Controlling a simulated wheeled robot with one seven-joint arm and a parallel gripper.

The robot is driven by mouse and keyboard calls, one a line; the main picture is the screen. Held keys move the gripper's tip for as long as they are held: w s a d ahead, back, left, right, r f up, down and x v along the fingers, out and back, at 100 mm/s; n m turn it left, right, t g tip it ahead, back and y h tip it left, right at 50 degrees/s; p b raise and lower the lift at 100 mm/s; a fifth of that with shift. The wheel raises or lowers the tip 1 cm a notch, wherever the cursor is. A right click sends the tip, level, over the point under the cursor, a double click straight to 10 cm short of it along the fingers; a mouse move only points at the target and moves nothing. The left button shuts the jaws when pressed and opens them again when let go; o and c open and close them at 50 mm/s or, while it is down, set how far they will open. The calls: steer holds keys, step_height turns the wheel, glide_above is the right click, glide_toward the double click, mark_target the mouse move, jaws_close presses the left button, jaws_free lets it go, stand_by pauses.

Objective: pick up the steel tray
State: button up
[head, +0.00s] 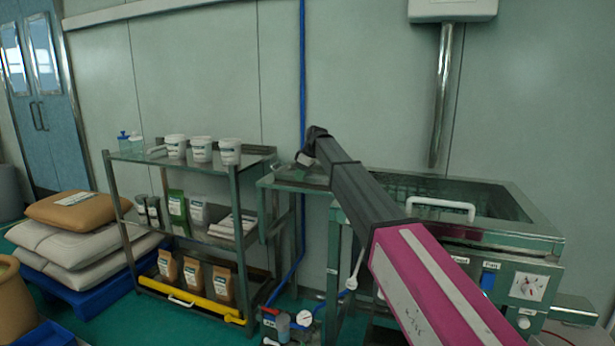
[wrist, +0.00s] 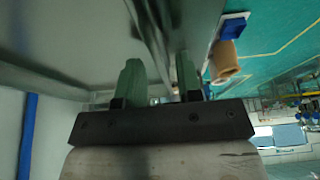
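A shiny steel tray-like surface (head: 283,182) lies at the top of the small stand between the shelf rack and the sieve machine. I cannot clearly tell the tray from the stand top. My gripper (head: 304,160) is at the far end of my arm, close above this surface, and partly hidden by the arm. In the wrist view its two green fingers (wrist: 158,78) stand wide apart. A dark metal edge (wrist: 148,30) runs towards the gap between them, with a broad grey metal surface to its left. I see no clear grip on it.
A steel rack (head: 190,240) with white tubs, pouches and bags stands at the left. A blue pipe (head: 302,70) runs down the wall behind. Sacks lie on a blue pallet (head: 95,300).

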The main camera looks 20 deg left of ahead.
steer(key=shift+a+f, duration=0.1)
steer(key=shift+f, duration=0.1)
jaws_close()
steer(key=shift+r, duration=0.1)
